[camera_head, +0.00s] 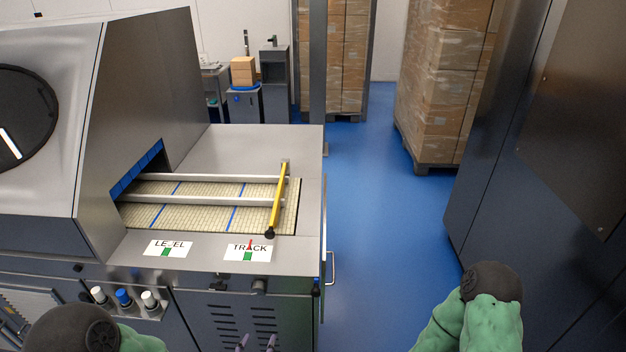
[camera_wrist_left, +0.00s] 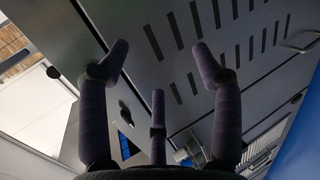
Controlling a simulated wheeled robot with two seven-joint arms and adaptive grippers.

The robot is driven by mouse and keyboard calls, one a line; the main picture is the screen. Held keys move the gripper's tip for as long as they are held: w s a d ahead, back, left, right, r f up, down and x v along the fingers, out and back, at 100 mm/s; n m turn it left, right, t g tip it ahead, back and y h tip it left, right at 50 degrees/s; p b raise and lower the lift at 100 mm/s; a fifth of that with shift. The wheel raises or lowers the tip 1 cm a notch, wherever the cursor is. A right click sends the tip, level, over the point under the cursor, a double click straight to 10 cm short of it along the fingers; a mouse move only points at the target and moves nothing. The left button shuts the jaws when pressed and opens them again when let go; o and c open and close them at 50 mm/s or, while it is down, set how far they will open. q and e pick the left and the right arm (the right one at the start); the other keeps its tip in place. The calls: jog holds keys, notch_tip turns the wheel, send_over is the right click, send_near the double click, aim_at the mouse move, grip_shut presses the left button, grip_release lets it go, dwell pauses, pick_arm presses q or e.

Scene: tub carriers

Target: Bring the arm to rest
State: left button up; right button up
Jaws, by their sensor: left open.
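My left gripper (camera_wrist_left: 160,72) shows in the left wrist view with its purple-grey fingers spread and nothing between them. Beyond the fingers is the slotted front panel (camera_wrist_left: 236,22) of the machine. In the head view only the purple fingertips of my left gripper (camera_head: 256,341) show, at the bottom edge in front of the slotted door. My left arm (camera_head: 75,328) comes in at the bottom left. My right arm (camera_head: 492,308) shows at the bottom right, bent, and its gripper is out of view.
The steel machine (camera_head: 255,145) fills the left, with a mesh belt (camera_head: 262,190), a yellow bar (camera_head: 278,200) and LEVEL (camera_head: 168,248) and TRACK (camera_head: 248,251) labels. A dark cabinet (camera_head: 545,200) stands at the right. Blue floor (camera_head: 375,220) lies open between, with wrapped pallets (camera_head: 440,85) behind.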

pick_arm(q)
jog(key=s+d+f+m+g+h, duration=0.1)
jog(key=s+d+f+m+g, duration=0.1)
jog(key=s+f+m+g, duration=0.4)
jog(key=s+d+f+m+g+h, duration=0.1)
jog(key=s+d+f+m+g, duration=0.1)
jog(key=s+f+m+g, duration=0.4)
notch_tip(320, 180, down, 8)
jog(key=m, duration=0.3)
jog(key=shift+s+m+g, duration=0.3)
jog(key=shift+s, duration=0.05)
jog(key=shift+r, duration=0.1)
jog(key=shift+c, duration=0.3)
dwell(0.7)
